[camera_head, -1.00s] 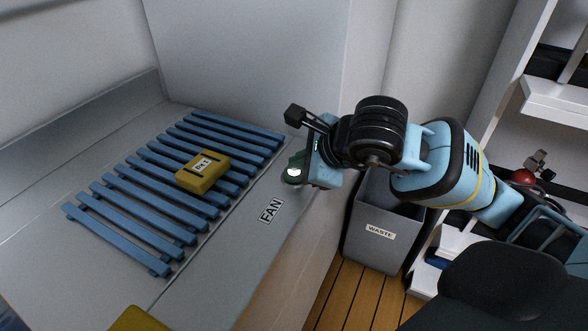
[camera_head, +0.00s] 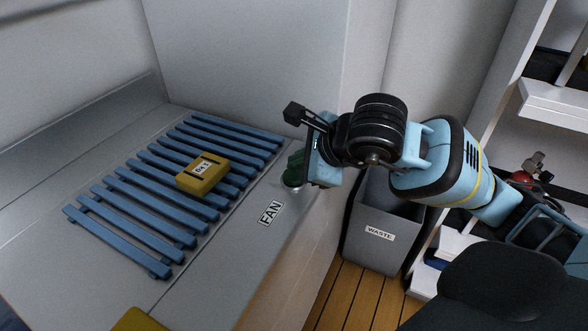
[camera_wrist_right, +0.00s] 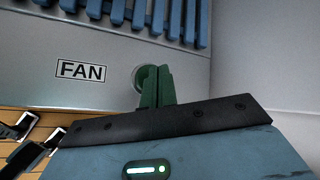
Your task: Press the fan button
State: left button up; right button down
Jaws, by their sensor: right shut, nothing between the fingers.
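The fan button (camera_head: 291,184) is a small round button with a pale rim, set in the grey counter just beyond the black-on-white FAN label (camera_head: 270,213). My right gripper (camera_head: 294,171) is over the button, its green fingers shut and empty, pointing down at it. The right wrist view shows the shut fingers (camera_wrist_right: 158,87) covering much of the button (camera_wrist_right: 141,78), beside the FAN label (camera_wrist_right: 81,71). Whether the fingertips touch the button or it is pushed in, I cannot tell. My left gripper is not in view.
A yellow labelled box (camera_head: 203,175) lies on blue slats (camera_head: 130,217) left of the button. A grey wall (camera_head: 245,60) rises behind. A grey waste bin (camera_head: 375,240) stands on the floor right of the counter. White shelves (camera_head: 555,100) are at the far right.

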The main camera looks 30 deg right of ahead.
aim_at(298, 177)
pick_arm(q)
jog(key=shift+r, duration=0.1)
pick_arm(e)
jog(key=shift+r, duration=0.1)
